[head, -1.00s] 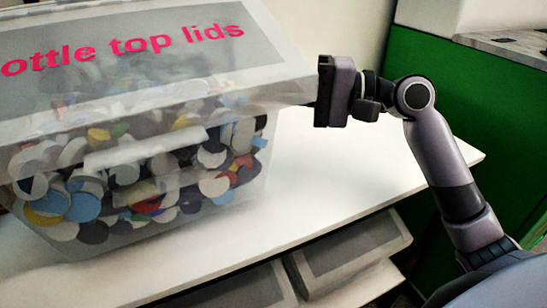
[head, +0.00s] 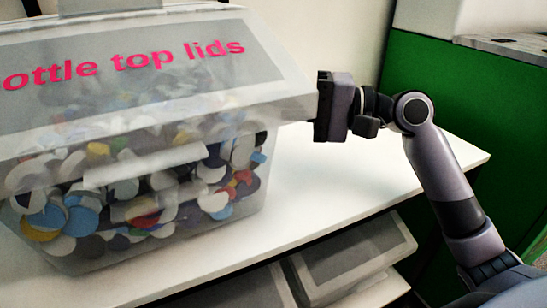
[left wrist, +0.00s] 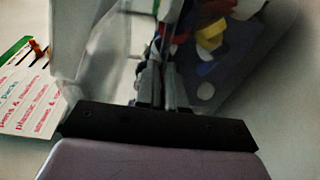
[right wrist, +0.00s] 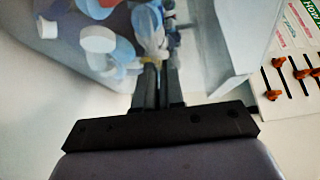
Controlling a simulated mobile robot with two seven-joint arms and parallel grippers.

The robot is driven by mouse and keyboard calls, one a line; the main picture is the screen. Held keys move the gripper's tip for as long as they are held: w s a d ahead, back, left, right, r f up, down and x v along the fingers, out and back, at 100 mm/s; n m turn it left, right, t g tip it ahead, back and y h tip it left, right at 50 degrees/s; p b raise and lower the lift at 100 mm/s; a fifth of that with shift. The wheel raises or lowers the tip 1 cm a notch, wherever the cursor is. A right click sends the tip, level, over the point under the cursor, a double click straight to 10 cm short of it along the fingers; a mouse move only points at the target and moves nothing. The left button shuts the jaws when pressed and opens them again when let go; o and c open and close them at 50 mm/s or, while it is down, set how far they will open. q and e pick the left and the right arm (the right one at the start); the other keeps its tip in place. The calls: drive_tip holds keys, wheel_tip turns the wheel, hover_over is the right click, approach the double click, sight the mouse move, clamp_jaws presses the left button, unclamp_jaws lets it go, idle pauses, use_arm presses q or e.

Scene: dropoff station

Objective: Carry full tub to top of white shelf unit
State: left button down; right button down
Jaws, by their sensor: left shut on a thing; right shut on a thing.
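The full tub (head: 150,262) is a clear plastic box of mixed coloured bottle caps with a grey lid (head: 60,95) lettered in pink. It fills the left of the head view, over the white shelf unit's top (head: 330,190); I cannot tell whether its base touches. My right gripper (head: 322,106) is shut on the lid's right rim. The right wrist view shows its closed fingers (right wrist: 158,85) at the tub's edge. My left gripper (left wrist: 163,85) is shut on the tub's other edge in the left wrist view and is outside the head view.
Grey-lidded boxes (head: 355,262) sit on the shelf below. A green panel (head: 425,90) stands at the right behind my right arm. White shelf top is bare right of the tub. Printed boards with orange pegs show in the left wrist view (left wrist: 30,95) and right wrist view (right wrist: 295,65).

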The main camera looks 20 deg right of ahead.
use_arm(q)
drive_tip(key=shift+d+f, duration=0.1)
drive_tip(key=shift+f, duration=0.25)
use_arm(e)
drive_tip(key=shift+d, duration=0.15)
use_arm(q)
drive_tip(key=c, duration=1.2)
unclamp_jaws()
drive_tip(key=shift+f, duration=0.2)
drive_tip(key=shift+c, duration=0.2)
use_arm(e)
drive_tip(key=c, duration=1.2)
unclamp_jaws()
drive_tip(key=shift+f, duration=0.25)
drive_tip(key=shift+c, duration=0.2)
use_arm(q)
drive_tip(key=r+v, duration=0.1)
drive_tip(key=v, duration=0.7)
use_arm(e)
drive_tip(key=v, duration=1.1)
drive_tip(key=shift+d, duration=0.2)
use_arm(q)
drive_tip(key=shift+s, duration=0.1)
use_arm(e)
drive_tip(key=shift+s, duration=0.1)
